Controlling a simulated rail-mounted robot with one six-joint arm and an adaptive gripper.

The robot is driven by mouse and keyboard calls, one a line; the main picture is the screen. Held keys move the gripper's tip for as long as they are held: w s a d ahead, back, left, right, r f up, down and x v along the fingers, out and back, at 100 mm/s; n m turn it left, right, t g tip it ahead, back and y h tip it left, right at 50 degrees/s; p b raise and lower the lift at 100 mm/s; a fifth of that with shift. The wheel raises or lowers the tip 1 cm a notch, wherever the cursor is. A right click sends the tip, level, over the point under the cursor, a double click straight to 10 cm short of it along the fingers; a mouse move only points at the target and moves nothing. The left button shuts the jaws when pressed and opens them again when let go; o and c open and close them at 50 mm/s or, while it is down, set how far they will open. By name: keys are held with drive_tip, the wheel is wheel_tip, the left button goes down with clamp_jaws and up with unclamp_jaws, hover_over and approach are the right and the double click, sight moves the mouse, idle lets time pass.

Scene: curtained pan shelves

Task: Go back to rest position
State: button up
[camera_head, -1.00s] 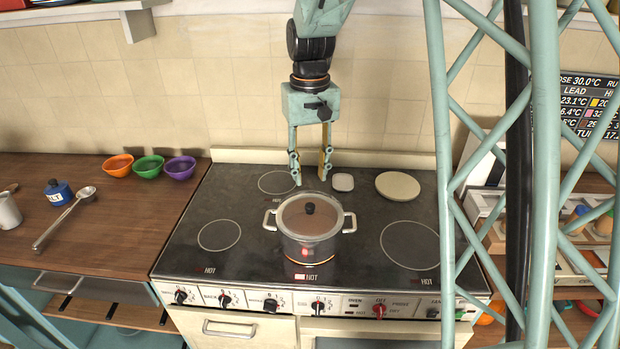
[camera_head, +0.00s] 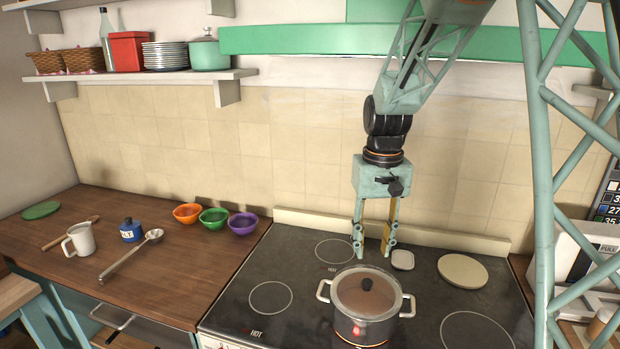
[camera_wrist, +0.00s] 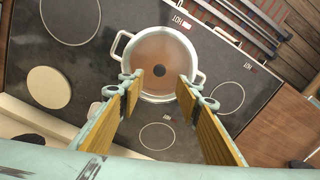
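My gripper (camera_head: 374,248) hangs fingers-down above the back of the stove, behind the lidded pot. Its two fingers are apart with nothing between them; the wrist view shows the same open fingers (camera_wrist: 158,95) with the pot beyond their tips. The steel pot (camera_head: 362,325) stands on a front burner with its lid (camera_head: 350,290) on and a dark knob on top. It also shows in the wrist view (camera_wrist: 160,95). The gripper does not appear to touch the pot.
The stove top (camera_head: 300,268) has free burners around the pot. A cream round disc (camera_head: 463,270) and a small pale pad (camera_head: 402,260) lie at its back. Bowls (camera_head: 213,217), a ladle (camera_head: 130,257), a salt jar (camera_head: 131,231) and a mug (camera_head: 79,240) stand left. A loaded shelf (camera_head: 150,80) hangs above.

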drive_tip(key=s+r+t+b, duration=0.1)
drive_tip(key=s+r+b, duration=0.3)
drive_tip(key=s, duration=1)
drive_tip(key=s+r+t+b, duration=0.25)
drive_tip(key=s+r, duration=0.35)
drive_tip(key=s, duration=0.7)
drive_tip(key=s+f+b, duration=0.3)
drive_tip(key=s, duration=0.9)
drive_tip(key=shift+s+f, duration=0.2)
drive_tip(key=shift+s, duration=0.2)
drive_tip(key=shift+t, duration=0.25)
idle(0.7)
drive_tip(key=shift+a, duration=0.35)
idle(0.4)
